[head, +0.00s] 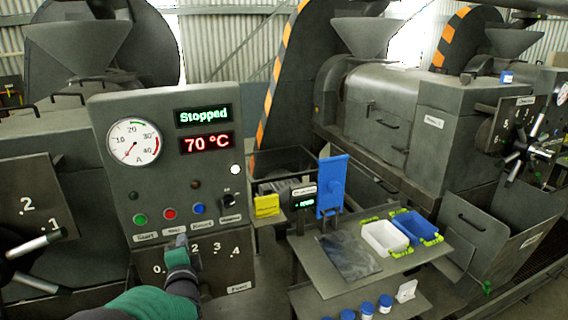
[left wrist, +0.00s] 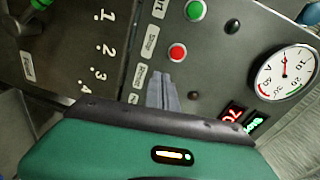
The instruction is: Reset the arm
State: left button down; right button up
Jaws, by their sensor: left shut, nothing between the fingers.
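My left gripper (head: 181,241) is in front of the lower part of the grey control panel (head: 171,101), just below the red and blue buttons. Its fingers are together and empty. In the left wrist view the closed fingers (left wrist: 162,92) point at the panel and hide the blue button. The green button (head: 140,219) and red button (head: 169,214) show in the head view, as does the blue button (head: 199,208). The display reads "Stopped" (head: 203,115) and "70 °C" (head: 207,143). I cannot tell whether the fingertips touch the panel. My right gripper is not in view.
A metal table (head: 333,289) at the right holds a white tray (head: 385,238), a blue tray (head: 415,227) and a blue upright board (head: 331,187). Blue-capped jars (head: 367,308) stand on a lower shelf. A lever (head: 38,243) sticks out at the left. Large grey machines stand behind.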

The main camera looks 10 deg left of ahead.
pick_arm(q)
jog(key=s+d+f+n+g+h, duration=0.45)
jog(key=d+f, duration=0.25)
jog(key=f, duration=0.2)
jog(key=s+d+f+n+g+h, duration=0.1)
jog(key=s+d+f+n+g, duration=0.1)
jog(key=s, duration=0.5)
jog(key=s+d+f+n+g+h, duration=0.1)
jog(key=s+d+f+n+g, duration=0.1)
jog(key=s, duration=0.6)
jog(key=s+d+f+n+g+h, duration=0.1)
jog(key=s+d+f+n+g, duration=0.1)
jog(key=s+d+f+g, duration=0.2)
jog(key=s+d+f, duration=0.2)
jog(key=s, duration=0.1)
jog(key=shift+s+d, duration=0.2)
jog(key=shift+s, duration=0.15)
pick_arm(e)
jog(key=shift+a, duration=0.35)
pick_arm(q)
jog(key=shift+a+f+n+h, duration=0.1)
jog(key=shift+a+n+h, duration=0.15)
jog(key=shift+a, duration=0.2)
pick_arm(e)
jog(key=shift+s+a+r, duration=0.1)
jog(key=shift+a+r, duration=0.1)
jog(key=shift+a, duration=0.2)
